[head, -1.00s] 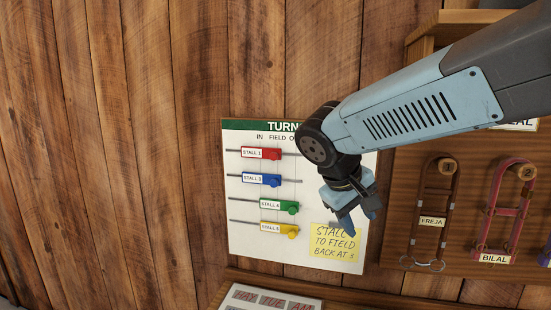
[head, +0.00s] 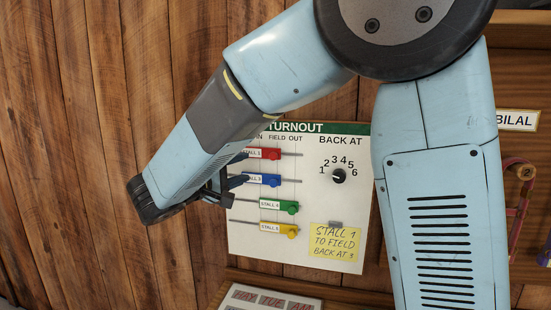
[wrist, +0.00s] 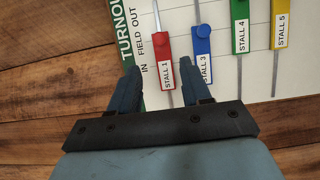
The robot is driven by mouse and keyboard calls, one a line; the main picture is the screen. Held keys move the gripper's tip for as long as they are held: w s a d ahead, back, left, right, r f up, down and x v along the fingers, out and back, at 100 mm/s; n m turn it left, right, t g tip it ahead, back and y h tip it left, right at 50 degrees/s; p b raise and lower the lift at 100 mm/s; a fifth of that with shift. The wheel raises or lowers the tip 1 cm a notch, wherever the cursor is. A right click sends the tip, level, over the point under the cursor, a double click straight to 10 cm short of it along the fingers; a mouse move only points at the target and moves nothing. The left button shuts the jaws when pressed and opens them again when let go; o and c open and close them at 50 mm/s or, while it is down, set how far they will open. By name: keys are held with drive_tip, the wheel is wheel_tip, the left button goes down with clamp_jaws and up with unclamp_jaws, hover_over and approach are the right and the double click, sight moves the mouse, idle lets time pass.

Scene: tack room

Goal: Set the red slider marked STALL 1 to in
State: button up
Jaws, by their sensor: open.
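The red STALL 1 slider (head: 271,154) is on the top rail of the white TURNOUT board (head: 345,220). Its knob is roughly under FIELD, right of IN in the head view. In the wrist view the red slider (wrist: 163,64) lies between the two fingers of my gripper (wrist: 160,68). My gripper (head: 241,170) is open at the board's left side, and in the head view it partly hides the slider's label. I cannot tell whether either finger touches the slider. In the wrist view the right finger overlaps the edge of the blue slider (wrist: 203,52).
Green (head: 285,206) and yellow (head: 286,230) sliders sit below the blue one. A BACK AT dial (head: 338,176) is to the right. A yellow note (head: 335,240) reads STALL 1 to field, back at 3. Plank wall (head: 60,150) is clear at left.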

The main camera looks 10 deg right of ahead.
sight(272, 158)
drive_tip(key=x, duration=1.3)
drive_tip(key=shift+w+d, duration=0.15)
drive_tip(key=shift+f, duration=0.15)
clamp_jaws()
